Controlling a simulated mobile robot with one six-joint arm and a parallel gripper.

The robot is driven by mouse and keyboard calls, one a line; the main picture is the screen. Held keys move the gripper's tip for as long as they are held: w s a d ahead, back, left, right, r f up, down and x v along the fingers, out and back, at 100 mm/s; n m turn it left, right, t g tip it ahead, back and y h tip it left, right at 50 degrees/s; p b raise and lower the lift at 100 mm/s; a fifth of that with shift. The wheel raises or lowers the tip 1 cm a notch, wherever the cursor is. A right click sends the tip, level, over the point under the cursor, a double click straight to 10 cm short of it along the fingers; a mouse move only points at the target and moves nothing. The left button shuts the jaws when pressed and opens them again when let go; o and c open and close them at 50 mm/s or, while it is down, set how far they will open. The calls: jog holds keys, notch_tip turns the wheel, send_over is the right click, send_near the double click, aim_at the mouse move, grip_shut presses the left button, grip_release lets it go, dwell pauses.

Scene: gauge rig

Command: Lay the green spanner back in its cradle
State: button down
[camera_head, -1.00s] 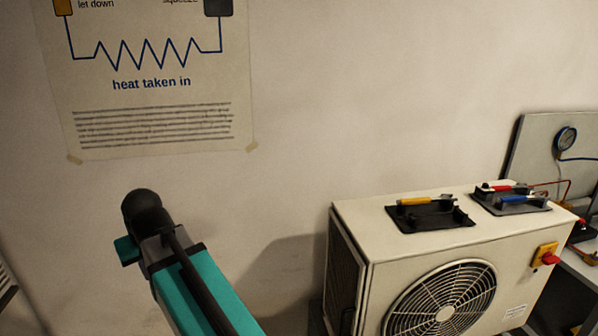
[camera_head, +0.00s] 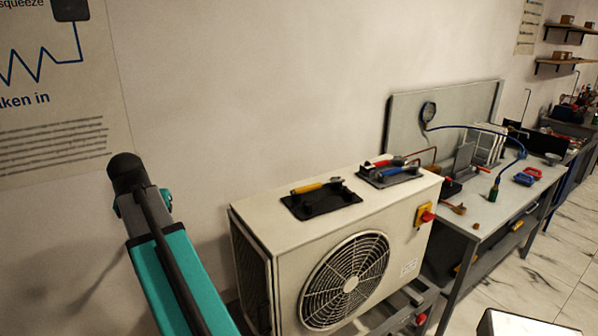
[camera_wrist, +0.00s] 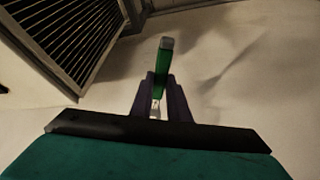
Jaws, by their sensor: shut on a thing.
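The green spanner (camera_wrist: 164,66) is in the wrist view. My gripper (camera_wrist: 160,86) is shut on it, with its green handle standing out beyond the dark fingers and a bit of bright metal showing between them. The gripper is outside the head view. A black cradle (camera_head: 316,206) lies on top of the cream fan unit (camera_head: 262,215), with a yellow-handled tool (camera_head: 308,188) along its back side; its front side looks empty. A grey cradle (camera_head: 407,178) beside it bears a red-handled tool (camera_head: 377,165) and a blue-handled tool (camera_head: 392,171).
A workbench (camera_head: 515,203) stands right of the unit, with a pressure gauge (camera_head: 428,111), a blue hose (camera_head: 478,127) and small fittings. A yellow switch with a red knob (camera_head: 427,216) sticks out of the unit's side.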

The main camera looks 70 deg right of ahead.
jog(key=s+d+r+m+g, duration=0.1)
jog(key=s+d+m, duration=0.1)
jog(key=s+d, duration=0.2)
jog(key=s+d+r+m+g+p, duration=0.1)
jog(key=s+d+r+m, duration=0.1)
jog(key=s+d, duration=0.3)
jog(key=s+d+r+m+h, duration=0.1)
jog(key=s+d+m, duration=0.2)
jog(key=d, duration=0.7)
jog(key=shift+s+d+r+g+p, duration=0.15)
jog(key=shift+s+d+g+p, duration=0.05)
jog(key=shift+s, duration=0.3)
jog(key=shift+s+d+r+g+p, duration=0.15)
jog(key=shift+s+d+g, duration=0.05)
jog(key=shift+s, duration=0.25)
jog(key=s+d+r+m+g+p, duration=0.1)
jog(key=s+d+m, duration=0.3)
jog(key=s, duration=0.6)
jog(key=s+d+r+m+g+y, duration=0.1)
jog(key=s+d+r+m, duration=0.2)
jog(key=s+d, duration=0.6)
jog(key=shift+s+d+r+m+g+p, duration=0.3)
jog(key=shift+s+m+g+p, duration=0.1)
jog(key=shift+s, duration=0.75)
jog(key=shift+a, duration=0.1)
jog(key=shift+f+b, duration=0.95)
jog(key=shift+f, duration=1.8)
